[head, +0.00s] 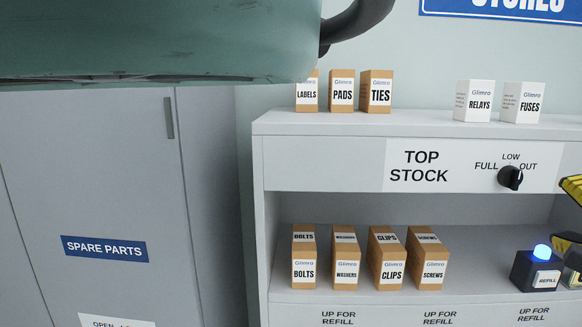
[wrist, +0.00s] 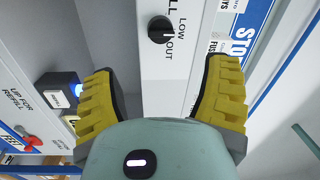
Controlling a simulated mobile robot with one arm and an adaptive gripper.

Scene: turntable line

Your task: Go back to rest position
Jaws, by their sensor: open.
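My gripper (wrist: 163,85) is open and empty in the wrist view, with its two yellow ridged fingers spread apart. Between and beyond the fingers is the white front panel of the shelf, with a black knob (wrist: 160,30) just past the fingertips and apart from them. In the head view, only parts of the yellow fingers show at the right edge. The knob (head: 510,178) is there left of the fingers, among the words FULL, LOW and OUT; I cannot tell its exact setting.
A dark REFILL box (head: 536,272) with a lit blue button stands close to the fingers. Cartons stand on the shelf top (head: 420,118) and in the bay below. A grey cabinet (head: 100,180) stands left. My green arm link covers the upper left.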

